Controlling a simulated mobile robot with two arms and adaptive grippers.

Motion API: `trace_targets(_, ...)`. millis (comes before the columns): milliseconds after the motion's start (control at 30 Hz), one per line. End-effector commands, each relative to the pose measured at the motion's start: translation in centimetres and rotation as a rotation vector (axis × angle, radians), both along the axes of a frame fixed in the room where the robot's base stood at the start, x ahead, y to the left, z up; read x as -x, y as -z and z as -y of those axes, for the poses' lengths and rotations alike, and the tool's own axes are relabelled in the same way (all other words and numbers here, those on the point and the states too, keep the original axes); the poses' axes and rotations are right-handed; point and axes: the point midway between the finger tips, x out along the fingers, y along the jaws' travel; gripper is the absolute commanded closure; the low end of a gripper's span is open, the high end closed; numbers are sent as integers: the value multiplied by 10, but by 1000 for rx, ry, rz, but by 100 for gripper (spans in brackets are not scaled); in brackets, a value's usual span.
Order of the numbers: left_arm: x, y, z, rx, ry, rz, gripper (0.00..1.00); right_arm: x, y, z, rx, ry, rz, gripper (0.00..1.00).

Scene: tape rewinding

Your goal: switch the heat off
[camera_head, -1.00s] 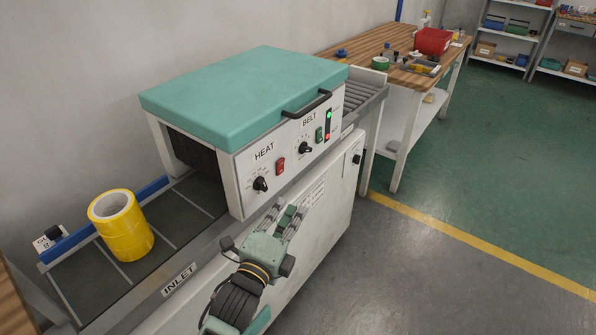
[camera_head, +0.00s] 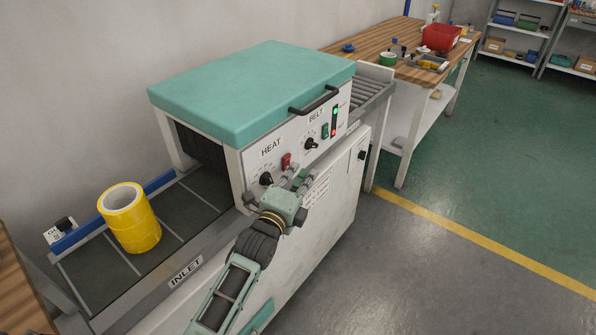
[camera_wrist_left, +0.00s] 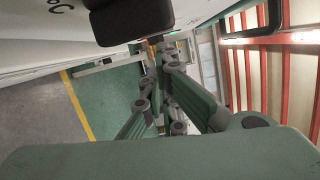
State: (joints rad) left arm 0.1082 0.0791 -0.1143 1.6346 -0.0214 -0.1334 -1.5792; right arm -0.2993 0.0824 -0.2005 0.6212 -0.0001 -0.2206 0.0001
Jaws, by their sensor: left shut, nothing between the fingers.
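The machine's white front panel carries a HEAT label, with a black HEAT knob (camera_head: 266,179) and a red rocker switch (camera_head: 286,161) beside it. My left gripper (camera_head: 291,180) is shut and empty, its fingertips close to the panel just below the red switch and right of the HEAT knob. I cannot tell whether they touch the panel. In the left wrist view, the fingers (camera_wrist_left: 166,75) point away from the camera, and a dark blurred part is near them at the top. The switch's on or off position is too small to read. My right gripper is not in view.
A black handle (camera_head: 314,100) juts out above. Yellow tape rolls (camera_head: 130,218) stand on the inlet belt. Floor right of the machine is clear.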

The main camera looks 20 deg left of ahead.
Motion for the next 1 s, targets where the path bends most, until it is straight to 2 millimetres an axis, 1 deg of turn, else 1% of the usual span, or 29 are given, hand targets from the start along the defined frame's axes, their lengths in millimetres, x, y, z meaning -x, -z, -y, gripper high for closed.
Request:
trace_targets(33, -2, -1, -5, -1, 0, 0, 100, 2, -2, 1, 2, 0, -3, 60)
trace_targets(133, -3, -1, -10, 0, 0, 0, 100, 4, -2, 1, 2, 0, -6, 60)
trace_targets(500, -4, -2, -11, 3, 0, 0, 100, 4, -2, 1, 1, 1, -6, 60)
trace_targets(567, -4, -4, -12, 11, 0, -4, 100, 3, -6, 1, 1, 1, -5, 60)
trace_targets(700, -6, -14, -19, 82, 0, -32, 100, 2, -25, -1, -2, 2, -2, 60)
trace_targets(767, -6, -6, -18, 87, 0, -31, 100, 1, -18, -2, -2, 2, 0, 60)
trace_targets(1000, -6, -6, -18, 86, 0, -31, 100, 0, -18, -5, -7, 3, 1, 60)
